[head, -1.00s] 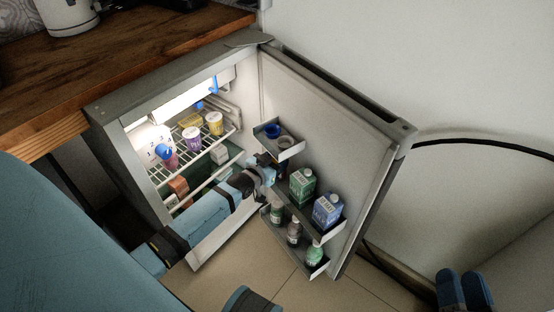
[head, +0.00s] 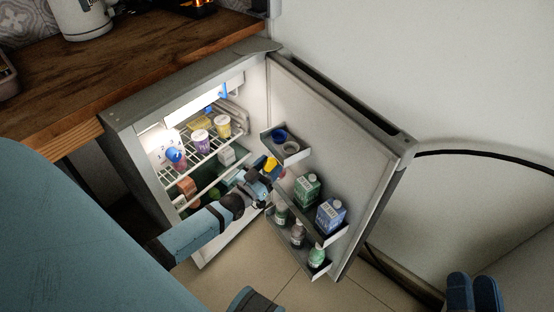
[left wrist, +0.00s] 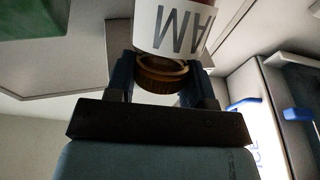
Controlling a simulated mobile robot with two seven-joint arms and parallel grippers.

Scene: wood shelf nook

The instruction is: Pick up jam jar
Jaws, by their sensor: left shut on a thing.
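The jam jar (left wrist: 180,25) has a white label with dark letters, upside down in the left wrist view, and a gold-brown lid (left wrist: 160,78). My left gripper (left wrist: 158,75) is shut on it, with one dark finger on each side of the lid. In the head view my left gripper (head: 264,181) is at the open fridge, between the shelves and the door. A small yellow patch shows there; I cannot tell whether it is part of the jar. Most of the jar is hidden in that view.
The open fridge door (head: 345,130) carries an upper tray (head: 286,144) and lower bins with a green carton (head: 306,189), a blue carton (head: 330,214) and bottles (head: 316,257). Purple and yellow cups (head: 200,141) stand on a wire shelf (head: 180,171). A wooden counter (head: 120,75) is at upper left.

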